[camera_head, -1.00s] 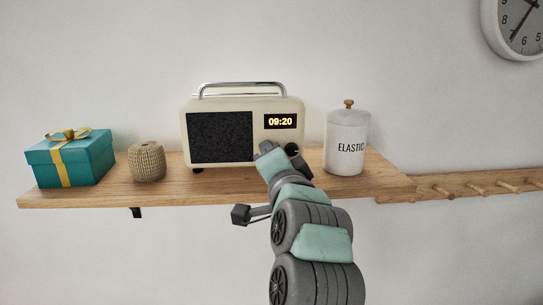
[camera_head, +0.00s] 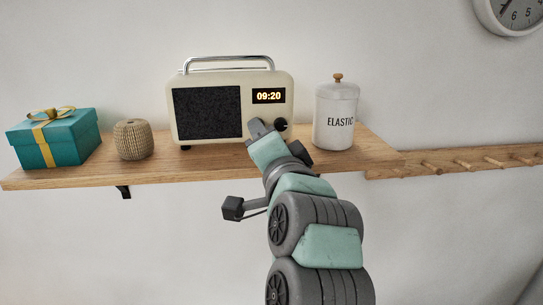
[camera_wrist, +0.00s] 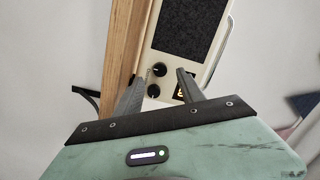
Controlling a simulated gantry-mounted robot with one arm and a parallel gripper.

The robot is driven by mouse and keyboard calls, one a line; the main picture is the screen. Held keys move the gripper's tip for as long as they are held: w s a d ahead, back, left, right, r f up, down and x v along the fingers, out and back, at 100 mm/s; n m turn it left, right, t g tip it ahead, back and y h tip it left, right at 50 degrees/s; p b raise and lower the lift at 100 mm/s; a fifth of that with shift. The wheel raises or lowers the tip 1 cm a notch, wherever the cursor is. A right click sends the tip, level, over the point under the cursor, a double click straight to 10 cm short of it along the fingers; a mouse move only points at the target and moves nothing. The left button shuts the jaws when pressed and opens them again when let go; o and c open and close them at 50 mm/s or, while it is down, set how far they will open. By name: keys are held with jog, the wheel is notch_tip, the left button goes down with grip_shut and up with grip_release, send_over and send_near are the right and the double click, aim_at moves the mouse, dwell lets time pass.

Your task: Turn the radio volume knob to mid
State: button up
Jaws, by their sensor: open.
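The cream radio (camera_head: 228,80) stands on the wooden shelf, with a black speaker panel and a display reading 09:20. One dark knob (camera_head: 281,124) shows below the display in the head view, just right of my gripper (camera_head: 258,129). In the wrist view the radio's front appears turned, with two dark knobs, one (camera_wrist: 158,69) farther out and one (camera_wrist: 154,91) nearer my gripper's base. My gripper (camera_wrist: 159,80) is open and empty, its fingers on either side of the knobs. I cannot tell whether they touch the radio. Which knob is the volume knob is unclear.
A white ELASTIC jar (camera_head: 336,116) stands close to the radio's right. A twine ball (camera_head: 133,140) and a teal gift box (camera_head: 55,138) stand to its left. The wooden shelf (camera_head: 205,160) has a narrow bare front strip; a peg rail (camera_head: 460,161) runs right.

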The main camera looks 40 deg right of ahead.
jog(key=shift+b+v, duration=3)
jog(key=shift+b, duration=0.25)
